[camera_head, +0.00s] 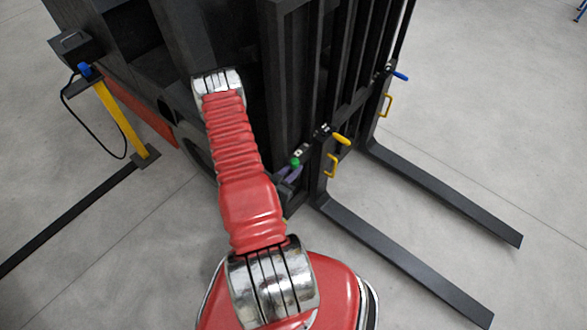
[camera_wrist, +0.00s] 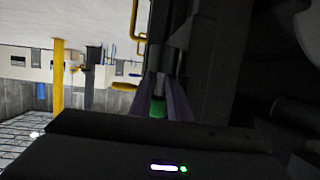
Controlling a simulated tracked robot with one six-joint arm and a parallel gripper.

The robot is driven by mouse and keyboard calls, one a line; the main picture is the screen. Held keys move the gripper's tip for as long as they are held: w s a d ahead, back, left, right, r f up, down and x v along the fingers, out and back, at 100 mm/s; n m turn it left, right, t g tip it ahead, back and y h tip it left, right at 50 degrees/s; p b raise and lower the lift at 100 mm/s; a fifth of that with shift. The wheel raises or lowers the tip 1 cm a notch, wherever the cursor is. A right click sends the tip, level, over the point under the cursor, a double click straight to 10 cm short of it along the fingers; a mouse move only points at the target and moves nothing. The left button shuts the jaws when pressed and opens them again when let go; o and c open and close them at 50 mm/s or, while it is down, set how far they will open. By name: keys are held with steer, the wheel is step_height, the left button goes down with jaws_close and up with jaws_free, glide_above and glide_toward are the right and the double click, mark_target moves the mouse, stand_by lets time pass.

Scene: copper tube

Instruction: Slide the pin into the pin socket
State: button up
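My gripper (camera_head: 289,174) has purple fingers and is beside the black mast of the forklift. A green-ended piece, which looks like the pin (camera_head: 295,161), is at its fingertips. In the wrist view the green end of the pin (camera_wrist: 158,107) lies between the two purple fingers, which look closed on it. A grey part shows just beyond the green end. Dark fittings (camera_head: 322,129) on the fork carriage lie just up and right of the pin. I cannot clearly make out the socket opening or whether the pin touches it.
A yellow handle (camera_head: 341,140) and a yellow loop (camera_head: 331,166) are close right of the gripper. A blue handle (camera_head: 400,76) is farther back. Two black forks (camera_head: 410,262) reach out over the grey floor. A yellow post (camera_head: 120,118) stands at left.

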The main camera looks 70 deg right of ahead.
steer(key=shift+o, duration=1.7)
steer(key=shift+w, duration=0.15)
steer(key=v, duration=0.8)
steer(key=shift+s, duration=0.25)
steer(key=shift+a, duration=0.1)
